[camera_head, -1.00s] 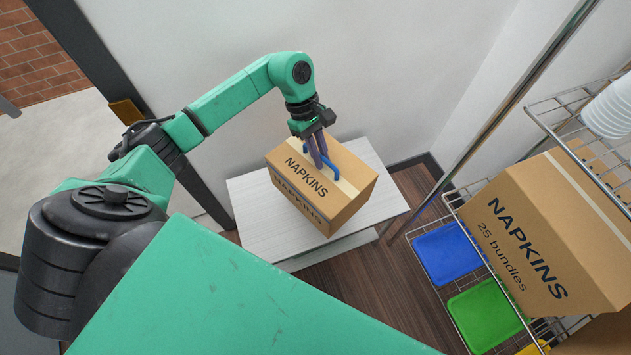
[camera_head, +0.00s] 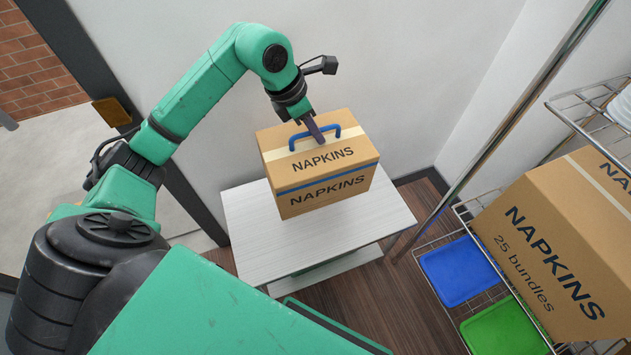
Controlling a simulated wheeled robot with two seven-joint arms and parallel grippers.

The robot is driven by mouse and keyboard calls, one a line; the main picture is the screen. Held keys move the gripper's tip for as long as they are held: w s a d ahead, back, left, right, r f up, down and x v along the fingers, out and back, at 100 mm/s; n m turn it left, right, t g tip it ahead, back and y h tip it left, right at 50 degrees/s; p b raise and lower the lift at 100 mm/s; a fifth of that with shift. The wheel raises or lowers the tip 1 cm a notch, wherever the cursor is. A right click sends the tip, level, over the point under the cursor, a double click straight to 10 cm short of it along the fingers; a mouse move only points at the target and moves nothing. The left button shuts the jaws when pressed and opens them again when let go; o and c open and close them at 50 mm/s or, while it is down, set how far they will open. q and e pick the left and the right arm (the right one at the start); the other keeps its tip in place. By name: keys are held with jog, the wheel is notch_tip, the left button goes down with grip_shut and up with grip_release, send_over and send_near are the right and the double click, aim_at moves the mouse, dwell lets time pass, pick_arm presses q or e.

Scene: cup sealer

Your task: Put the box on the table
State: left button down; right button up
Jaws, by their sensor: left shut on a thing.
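The brown napkins box (camera_head: 335,190) has a blue handle (camera_head: 330,132) on its top and a blue stripe around its side. It is over the back part of the white table (camera_head: 290,245); I cannot tell whether its underside touches the tabletop. My left gripper (camera_head: 317,135) comes down from above and is shut on the handle. The fingertips are partly hidden by the handle. My right gripper is not in view.
A wire rack (camera_head: 461,212) at the right holds a larger napkins box (camera_head: 545,250), with a blue tray (camera_head: 458,270) and a green tray (camera_head: 505,328) lower down. A wall stands close behind the table. The table's front part is clear.

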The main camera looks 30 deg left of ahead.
aim_at(295, 148)
pick_arm(q)
notch_tip(295, 148, down, 15)
jog(key=shift+f+b, duration=0.1)
jog(key=shift+b, duration=0.3)
jog(key=c, duration=0.9)
grip_release()
jog(key=shift+s+a+r, duration=0.1)
jog(key=shift+r, duration=0.2)
jog(key=v, duration=1.1)
jog(key=shift+r, duration=0.25)
